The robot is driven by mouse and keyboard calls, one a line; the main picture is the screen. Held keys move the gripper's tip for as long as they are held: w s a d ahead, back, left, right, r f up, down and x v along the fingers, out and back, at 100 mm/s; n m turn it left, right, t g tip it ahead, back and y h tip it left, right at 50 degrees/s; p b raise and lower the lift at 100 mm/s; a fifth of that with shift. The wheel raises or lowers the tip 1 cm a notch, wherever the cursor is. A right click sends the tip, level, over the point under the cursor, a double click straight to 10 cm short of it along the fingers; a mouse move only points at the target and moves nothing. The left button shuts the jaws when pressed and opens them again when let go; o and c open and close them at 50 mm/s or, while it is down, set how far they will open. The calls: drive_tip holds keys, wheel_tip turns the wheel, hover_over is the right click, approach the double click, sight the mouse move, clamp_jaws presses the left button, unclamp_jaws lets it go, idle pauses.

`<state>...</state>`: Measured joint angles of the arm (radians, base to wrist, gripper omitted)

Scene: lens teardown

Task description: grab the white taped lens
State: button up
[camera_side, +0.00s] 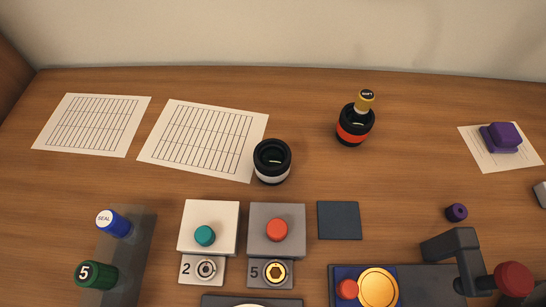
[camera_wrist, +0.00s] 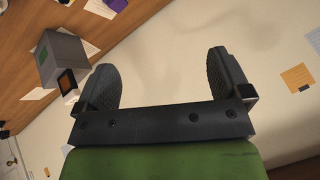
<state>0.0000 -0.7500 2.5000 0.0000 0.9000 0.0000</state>
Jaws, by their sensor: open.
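The white taped lens (camera_side: 272,161) stands upright on the wooden table in the side view. It is a black cylinder with a white band near its base, and it touches or overlaps the corner of a ruled sheet. My gripper (camera_wrist: 170,85) shows in the wrist view with its two dark fingers spread wide and nothing between them. It faces the pale wall, away from the lens. My gripper is not in the side view, and the lens is not clearly seen in the wrist view.
A red-banded lens (camera_side: 354,126) with a gold-topped piece on it stands to the right. Two ruled sheets (camera_side: 93,124) lie at left. Switch boxes (camera_side: 208,228), a dark square pad (camera_side: 339,220) and a press-like device (camera_side: 455,246) are in front. The table between the two lenses is clear.

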drive_tip(key=shift+c, duration=0.3)
drive_tip(key=w+a+n+g, duration=0.2)
drive_tip(key=w+a, duration=0.3)
drive_tip(key=w, duration=0.3)
drive_tip(key=n+g, duration=0.1)
drive_tip(key=n, duration=0.6)
approach(276, 159)
drive_tip(key=x, duration=0.2)
drive_tip(key=shift+n, duration=0.3)
drive_tip(key=x, duration=0.4)
drive_tip(key=shift+a+f, duration=0.15)
drive_tip(key=shift+f, duration=0.15)
drive_tip(key=shift+y, duration=0.3)
drive_tip(key=shift+x, duration=2.9)
drive_tip(key=shift+w, duration=0.1)
drive_tip(key=shift+c, duration=0.5)
